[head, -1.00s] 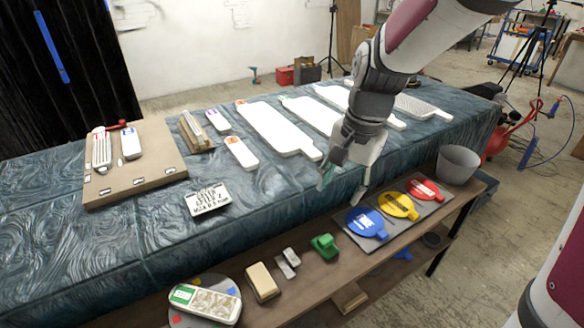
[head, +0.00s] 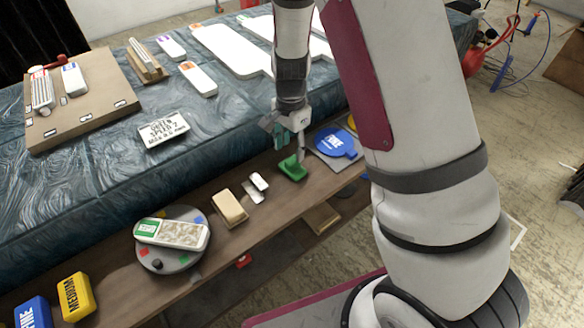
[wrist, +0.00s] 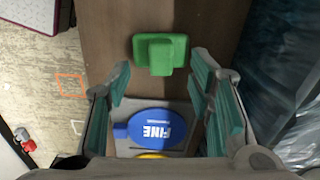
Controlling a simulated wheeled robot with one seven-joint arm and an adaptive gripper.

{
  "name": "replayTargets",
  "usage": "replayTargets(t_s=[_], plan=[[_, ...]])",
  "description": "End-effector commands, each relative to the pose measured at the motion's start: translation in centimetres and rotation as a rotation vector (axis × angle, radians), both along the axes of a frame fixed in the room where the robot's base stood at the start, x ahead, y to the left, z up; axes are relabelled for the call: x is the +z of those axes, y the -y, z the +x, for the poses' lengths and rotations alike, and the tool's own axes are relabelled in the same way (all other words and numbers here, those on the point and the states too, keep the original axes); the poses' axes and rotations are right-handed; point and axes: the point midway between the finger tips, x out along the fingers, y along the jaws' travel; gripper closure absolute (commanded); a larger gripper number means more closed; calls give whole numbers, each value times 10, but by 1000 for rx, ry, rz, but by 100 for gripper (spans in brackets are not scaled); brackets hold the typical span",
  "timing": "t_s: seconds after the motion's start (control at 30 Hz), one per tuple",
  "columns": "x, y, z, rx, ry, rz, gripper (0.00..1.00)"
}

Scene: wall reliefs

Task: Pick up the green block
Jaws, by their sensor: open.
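The green block (head: 292,168) sits on the brown wooden shelf in front of the blue-covered table. It has a flat base with a raised knob. In the wrist view the green block (wrist: 160,54) lies ahead of the fingers, centred between them and apart from both. My gripper (head: 289,148) is directly above or beside the block in the head view, its teal-padded fingers spread. In the wrist view my gripper (wrist: 160,92) is open and empty. The exact height gap to the block cannot be told.
A blue FINE paddle (head: 336,142) lies right of the block on a grey mat. A small white piece (head: 259,182), a tan block (head: 230,207) and a round grey disc (head: 172,262) with a white tray lie left. The shelf's front edge is close.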

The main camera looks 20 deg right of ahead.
Motion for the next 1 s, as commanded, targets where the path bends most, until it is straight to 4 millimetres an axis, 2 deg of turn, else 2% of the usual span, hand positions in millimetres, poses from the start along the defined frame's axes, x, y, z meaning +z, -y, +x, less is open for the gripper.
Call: replayTargets(t_s=[0.33, 0.6, 0.87, 1.0], plan=[[-23, 2, 1, -2, -1, 1, 52], [-60, 6, 4, -1, -1, 1, 52], [-64, 6, 4, 1, 2, 0, 52], [-64, 6, 4, 1, 2, 0, 81]])
